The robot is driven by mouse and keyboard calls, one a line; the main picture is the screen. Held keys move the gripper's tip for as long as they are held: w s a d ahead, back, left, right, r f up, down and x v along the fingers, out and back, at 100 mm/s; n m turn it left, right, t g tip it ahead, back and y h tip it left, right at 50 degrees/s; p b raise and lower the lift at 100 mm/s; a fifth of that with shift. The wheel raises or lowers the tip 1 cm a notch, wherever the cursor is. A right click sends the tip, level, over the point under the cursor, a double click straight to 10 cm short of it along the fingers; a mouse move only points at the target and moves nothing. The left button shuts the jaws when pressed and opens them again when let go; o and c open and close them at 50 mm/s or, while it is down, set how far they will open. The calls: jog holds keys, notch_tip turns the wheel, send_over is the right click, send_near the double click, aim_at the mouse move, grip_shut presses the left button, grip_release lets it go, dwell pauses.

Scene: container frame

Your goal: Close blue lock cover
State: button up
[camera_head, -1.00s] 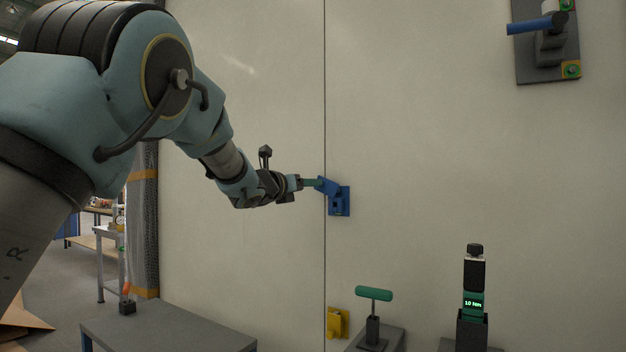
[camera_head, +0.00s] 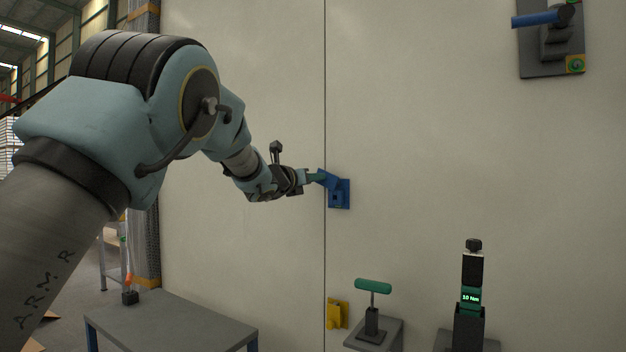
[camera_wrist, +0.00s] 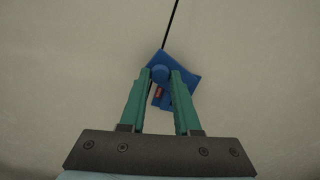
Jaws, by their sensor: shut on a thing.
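The blue lock (camera_head: 340,195) is fixed to the pale wall panel, just right of a vertical seam. Its blue cover (camera_head: 325,178) sticks out from the lock toward the left, up against my gripper. My gripper (camera_head: 314,177) reaches it from the left. In the wrist view the two green fingers of my gripper (camera_wrist: 161,78) hold the rounded blue end of the cover (camera_wrist: 160,73) between their tips. The lock body (camera_wrist: 184,77) shows behind the fingers, tilted in this view, with a small red mark. The fingers hide part of it.
A yellow bracket (camera_head: 337,313) sits low on the wall below the lock. A green T-handle tool (camera_head: 373,287) and a torque tool (camera_head: 472,290) stand on small shelves at lower right. A grey table (camera_head: 170,322) stands at lower left. A panel with a blue lever (camera_head: 545,18) is at upper right.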

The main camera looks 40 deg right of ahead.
grip_shut()
jog(key=shift+f, duration=0.1)
jog(key=f+n+b, duration=0.2)
jog(key=n, duration=0.4)
jog(key=s+f+n+b, duration=0.1)
jog(key=f+n+b, duration=0.1)
jog(key=n, duration=0.4)
jog(key=s+f+n+b, duration=0.1)
jog(key=n+b, duration=0.2)
jog(key=n, duration=0.2)
jog(key=shift+s+d+f+n, duration=0.15)
jog(key=shift+d+f+n, duration=0.15)
jog(key=shift+f+n, duration=0.1)
jog(key=shift+s+d+f+n+b, duration=0.15)
jog(key=shift+s+n, duration=0.15)
jog(key=shift+n, duration=0.5)
jog(key=shift+s+r+n+b, duration=0.1)
jog(key=shift+s+n, duration=0.2)
jog(key=shift+n, duration=0.5)
jog(key=shift+s+d+f+n+b, duration=0.15)
jog(key=shift+s+n, duration=0.15)
jog(key=shift+n, duration=0.5)
